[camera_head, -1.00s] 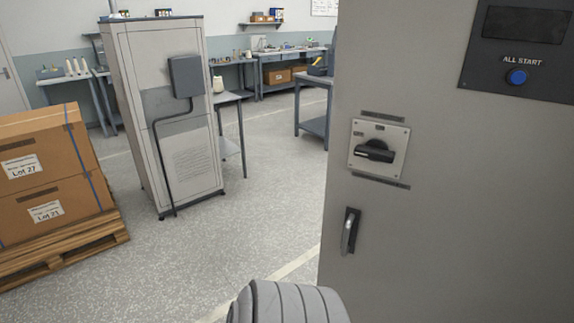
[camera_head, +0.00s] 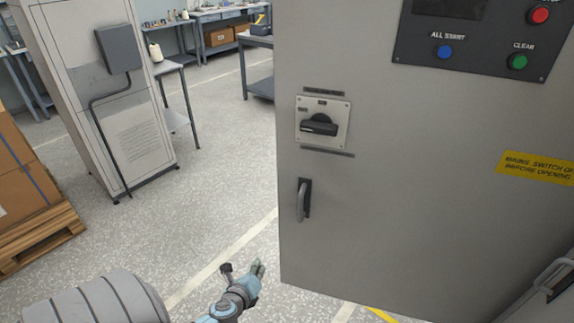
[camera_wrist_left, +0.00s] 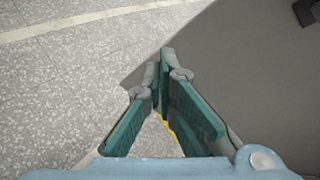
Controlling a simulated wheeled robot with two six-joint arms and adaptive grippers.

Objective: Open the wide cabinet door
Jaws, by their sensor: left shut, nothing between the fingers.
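The wide grey cabinet door (camera_head: 400,200) fills the right of the head view and looks shut. Its lever handle (camera_head: 302,201) hangs upright in a dark recess near the left edge. Above it is a black rotary switch (camera_head: 319,124) on a pale plate, its knob lying about level. My left gripper (camera_head: 258,268) is below and left of the handle, apart from it, shut and empty. In the left wrist view the gripper (camera_wrist_left: 161,66) has its tips together beside the grey cabinet face (camera_wrist_left: 250,75). A dark part shows at that view's top right corner. My right gripper is not in view.
A control panel (camera_head: 480,35) with blue, green and red buttons is on the cabinet. A yellow label (camera_head: 537,167) warns about the mains switch. A pale machine cabinet (camera_head: 95,95) and boxes on a pallet (camera_head: 40,235) stand left. The floor between is clear.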

